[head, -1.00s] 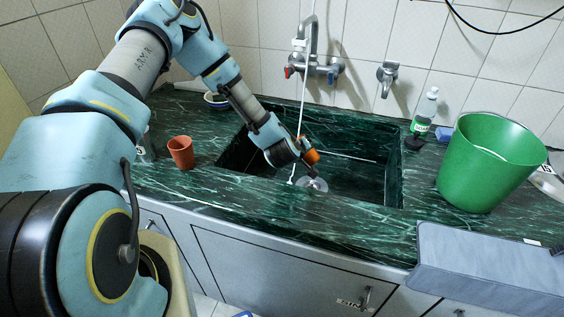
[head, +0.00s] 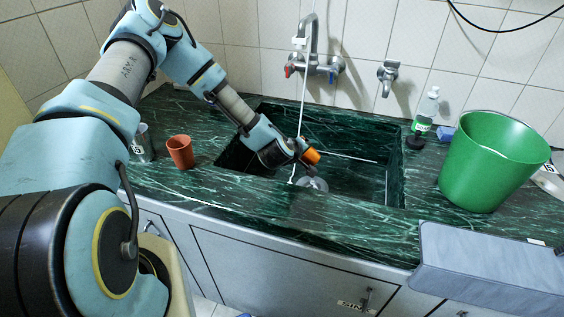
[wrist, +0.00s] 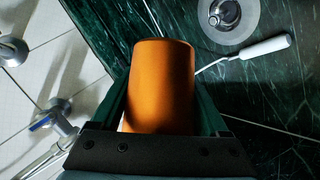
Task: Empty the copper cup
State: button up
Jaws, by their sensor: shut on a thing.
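The copper cup (wrist: 162,88) is orange-brown and sits between the two fingers of my gripper (wrist: 165,110) in the wrist view. My gripper is shut on it. In the head view the cup (head: 312,156) is at the tip of my gripper (head: 303,156), over the dark green marble sink (head: 350,180). The cup looks tilted onto its side. Its inside is hidden, and no liquid shows coming from it. The round metal drain (head: 313,184) lies just below it in the head view.
A terracotta cup (head: 181,152) and a metal cup (head: 141,143) stand on the counter left of the sink. A large green bucket (head: 490,165), a bottle (head: 425,110) and a grey box (head: 490,265) are at the right. A faucet (head: 312,62) is on the wall behind.

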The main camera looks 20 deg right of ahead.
jog(key=shift+f+n+g+h+b, duration=0.75)
jog(key=shift+n+h+b, duration=0.25)
jog(key=shift+b, duration=1.3)
dwell(0.7)
jog(key=shift+w+a+r+n+g+h+b, duration=0.3)
jog(key=shift+w+a+n+h+b, duration=0.15)
jog(key=shift+b, duration=0.65)
jog(key=shift+r+n+h+b, duration=0.15)
jog(key=shift+n+h+b, duration=0.1)
jog(key=shift+b, duration=0.15)
dwell(0.3)
